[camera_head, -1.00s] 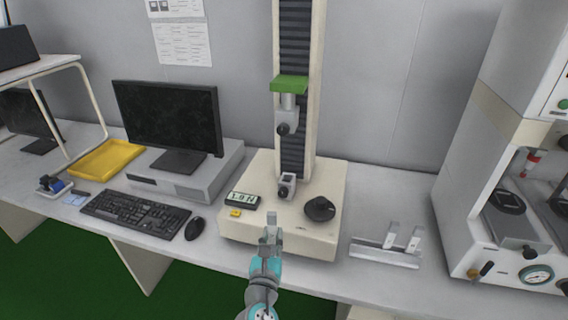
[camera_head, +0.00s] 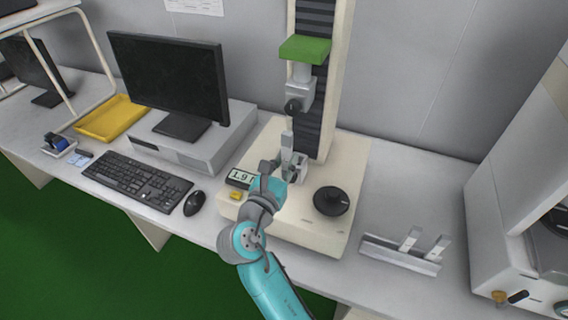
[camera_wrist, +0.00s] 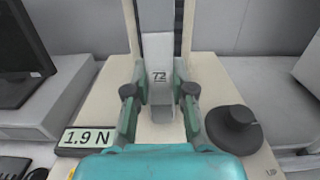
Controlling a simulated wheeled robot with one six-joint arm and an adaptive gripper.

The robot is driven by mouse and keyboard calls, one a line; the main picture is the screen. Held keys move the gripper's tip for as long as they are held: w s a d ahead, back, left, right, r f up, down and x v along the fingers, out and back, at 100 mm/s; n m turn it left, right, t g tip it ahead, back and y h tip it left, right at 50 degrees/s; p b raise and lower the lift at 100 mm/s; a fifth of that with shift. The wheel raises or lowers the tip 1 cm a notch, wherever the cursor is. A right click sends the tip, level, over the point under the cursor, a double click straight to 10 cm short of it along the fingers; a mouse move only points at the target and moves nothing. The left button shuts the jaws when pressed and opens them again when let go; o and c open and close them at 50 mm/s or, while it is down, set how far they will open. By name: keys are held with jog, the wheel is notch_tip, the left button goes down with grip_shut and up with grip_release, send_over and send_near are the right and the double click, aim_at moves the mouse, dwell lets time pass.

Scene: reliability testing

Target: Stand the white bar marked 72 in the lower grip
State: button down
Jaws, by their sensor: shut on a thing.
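My gripper (camera_head: 280,173) is shut on the white bar marked 72 and holds it upright. In the wrist view the bar (camera_wrist: 158,62) stands between the two fingers of my gripper (camera_wrist: 160,98), with its number facing me. In the head view the bar's upper part (camera_head: 289,143) rises beside the lower grip (camera_head: 299,164) on the tester's base. My gripper partly hides the lower grip, and I cannot tell whether the bar's foot is inside it. The upper grip (camera_head: 299,95) hangs above, under a green block.
A display reading 1.9 (camera_head: 241,178) and a black round knob (camera_head: 331,200) flank the grips on the cream base (camera_head: 318,238). A rack with more white bars (camera_head: 402,253) lies to the right. A mouse (camera_head: 195,203), keyboard (camera_head: 138,186) and monitor (camera_head: 170,80) are left.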

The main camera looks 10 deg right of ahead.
jog(key=x, duration=0.9)
jog(key=shift+f, duration=0.15)
dwell(0.4)
jog(key=shift+f, duration=2.3)
dwell(0.8)
jog(key=c, duration=0.9)
grip_release()
jog(key=shift+a, duration=0.1)
jog(key=v, duration=1.2)
